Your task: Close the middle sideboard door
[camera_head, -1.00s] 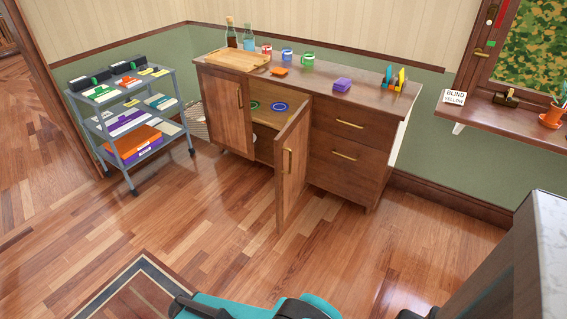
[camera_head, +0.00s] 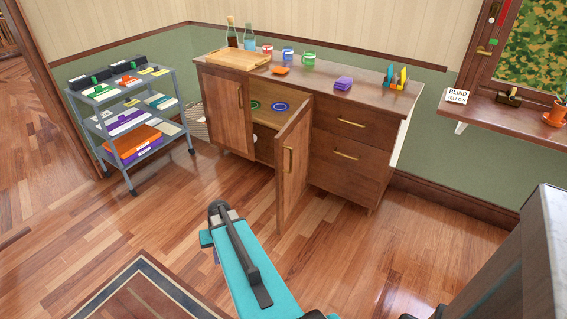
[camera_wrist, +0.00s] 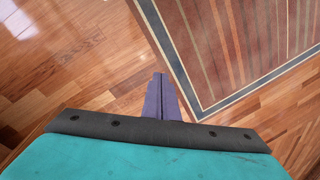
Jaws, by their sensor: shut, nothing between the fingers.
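The wooden sideboard (camera_head: 338,178) stands against the far wall in the head view. The open compartment shows a shelf with a green ring and a blue plate (camera_head: 280,106). The left door (camera_head: 224,112) is shut. My gripper (camera_wrist: 160,82) is shut and empty in the wrist view, over the wooden floor beside the rug. In the head view my teal arm is in front of the door, apart from it as far as I can tell; its fingertips are not clear there.
A grey cart (camera_head: 136,130) with books stands left of the sideboard. A patterned rug (camera_head: 140,290) lies at the front. Mugs, bottles and a cutting board (camera_head: 238,60) are on the sideboard top. A grey-topped unit (camera_head: 545,235) is at right. Floor before the sideboard is clear.

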